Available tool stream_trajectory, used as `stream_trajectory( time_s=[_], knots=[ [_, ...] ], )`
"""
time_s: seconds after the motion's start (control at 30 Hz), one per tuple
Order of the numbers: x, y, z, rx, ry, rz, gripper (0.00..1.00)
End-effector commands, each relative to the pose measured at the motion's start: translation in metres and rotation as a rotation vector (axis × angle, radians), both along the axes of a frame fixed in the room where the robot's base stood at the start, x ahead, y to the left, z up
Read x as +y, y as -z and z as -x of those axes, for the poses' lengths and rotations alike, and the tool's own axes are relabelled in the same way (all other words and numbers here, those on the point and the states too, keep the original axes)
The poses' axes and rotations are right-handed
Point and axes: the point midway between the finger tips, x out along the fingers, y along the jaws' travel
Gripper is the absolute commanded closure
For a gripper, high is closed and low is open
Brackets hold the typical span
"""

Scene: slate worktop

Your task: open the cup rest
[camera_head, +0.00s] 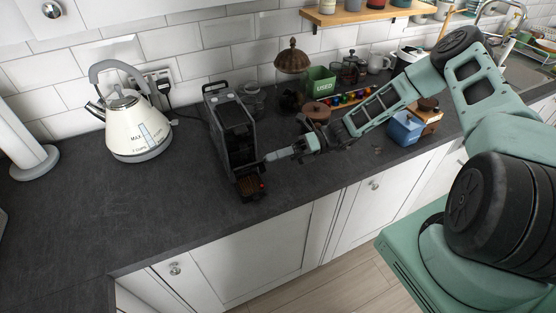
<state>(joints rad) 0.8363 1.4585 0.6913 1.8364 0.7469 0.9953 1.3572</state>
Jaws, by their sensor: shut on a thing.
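A dark coffee machine (233,132) stands on the slate worktop, left of the middle of the head view. Its cup rest (250,188) appears to be the brownish slatted part low at its front, by a small red spot. My gripper (267,158) reaches in from the right, its tip at the front of the machine just above that slatted part. The fingers are small and dark here. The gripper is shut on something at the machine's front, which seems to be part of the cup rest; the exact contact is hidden.
A cream kettle (137,128) stands to the left. A green box (319,82), several coloured capsules (350,98) and a blue container (405,128) are behind and beside my arm. The worktop's front edge runs close below the machine. The worktop front left is clear.

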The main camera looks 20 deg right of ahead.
Motion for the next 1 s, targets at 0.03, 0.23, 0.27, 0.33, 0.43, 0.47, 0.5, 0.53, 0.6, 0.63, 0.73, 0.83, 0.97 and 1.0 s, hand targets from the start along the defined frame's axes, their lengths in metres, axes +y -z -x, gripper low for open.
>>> stream_trajectory(
  time_s=[0.03, 0.23, 0.27, 0.33, 0.43, 0.47, 0.5, 0.53, 0.6, 0.63, 0.73, 0.83, 0.97, 1.0],
  knots=[
    [0.0, -0.003, -0.004, 0.039, -0.001, 0.005, 1.0],
    [-0.001, -0.008, -0.015, 0.195, 0.0, 0.003, 1.0],
    [-0.001, -0.009, -0.017, 0.214, 0.0, 0.003, 1.0],
    [-0.001, -0.01, -0.02, 0.256, 0.0, 0.003, 1.0],
    [-0.001, -0.011, -0.023, 0.264, 0.001, 0.001, 1.0],
    [-0.001, -0.011, -0.024, 0.263, 0.001, 0.001, 1.0],
    [-0.001, -0.012, -0.026, 0.262, 0.001, 0.001, 1.0],
    [-0.001, -0.012, -0.027, 0.261, 0.001, 0.001, 1.0],
    [-0.001, -0.012, -0.028, 0.26, 0.001, 0.001, 1.0],
    [-0.001, -0.013, -0.029, 0.26, 0.001, 0.001, 1.0],
    [-0.001, -0.013, -0.03, 0.26, 0.002, 0.001, 1.0],
    [-0.001, -0.013, -0.031, 0.259, 0.002, 0.001, 1.0],
    [-0.001, -0.013, -0.031, 0.259, 0.003, 0.0, 1.0],
    [-0.001, -0.013, -0.031, 0.259, 0.003, 0.0, 1.0]
  ],
)
